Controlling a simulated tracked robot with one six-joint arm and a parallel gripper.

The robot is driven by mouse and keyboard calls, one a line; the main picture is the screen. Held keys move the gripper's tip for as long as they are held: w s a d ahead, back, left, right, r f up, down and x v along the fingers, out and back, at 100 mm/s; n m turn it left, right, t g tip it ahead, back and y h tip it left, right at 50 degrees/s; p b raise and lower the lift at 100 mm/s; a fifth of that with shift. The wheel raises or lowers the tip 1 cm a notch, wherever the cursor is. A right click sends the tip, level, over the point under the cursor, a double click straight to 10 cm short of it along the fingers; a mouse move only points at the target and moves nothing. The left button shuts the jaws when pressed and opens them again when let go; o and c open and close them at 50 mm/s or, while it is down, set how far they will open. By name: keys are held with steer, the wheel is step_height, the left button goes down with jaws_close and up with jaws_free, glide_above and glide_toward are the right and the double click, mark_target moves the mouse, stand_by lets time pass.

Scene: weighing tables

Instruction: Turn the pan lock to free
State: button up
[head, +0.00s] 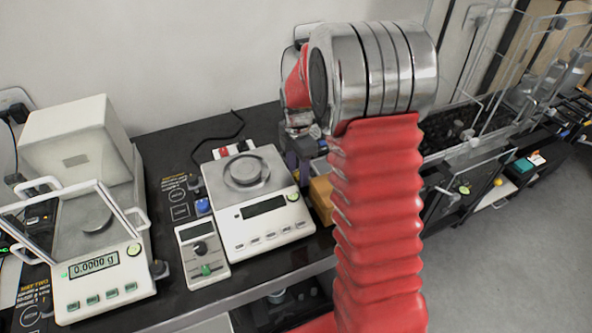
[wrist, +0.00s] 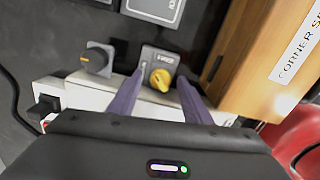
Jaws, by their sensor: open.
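A yellow knob (wrist: 160,80) sits on a small grey plate (wrist: 158,57) with a printed scale, in the wrist view; I take it as the pan lock. The scale's words are too small to read. My gripper (wrist: 161,83) is open, its two grey-purple fingers on either side of the knob, with visible gaps. I cannot tell how deep the tips reach. In the head view my gripper is partly hidden by my red arm, behind the right side of the middle balance (head: 262,207), whose display is blank. The knob is not visible there.
A dark grey knob (wrist: 95,61) stands left of the yellow one. A wooden box (wrist: 257,50) with a "CORNER" label is close on the right. A second balance (head: 104,285) reading 0.0000 g stands at left. A small control box (head: 202,254) sits between the balances.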

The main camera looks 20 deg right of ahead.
steer(key=c, duration=1.1)
steer(key=shift+o, duration=0.2)
steer(key=shift+m, duration=2.3)
steer(key=o, duration=1.1)
steer(key=shift+c, duration=0.2)
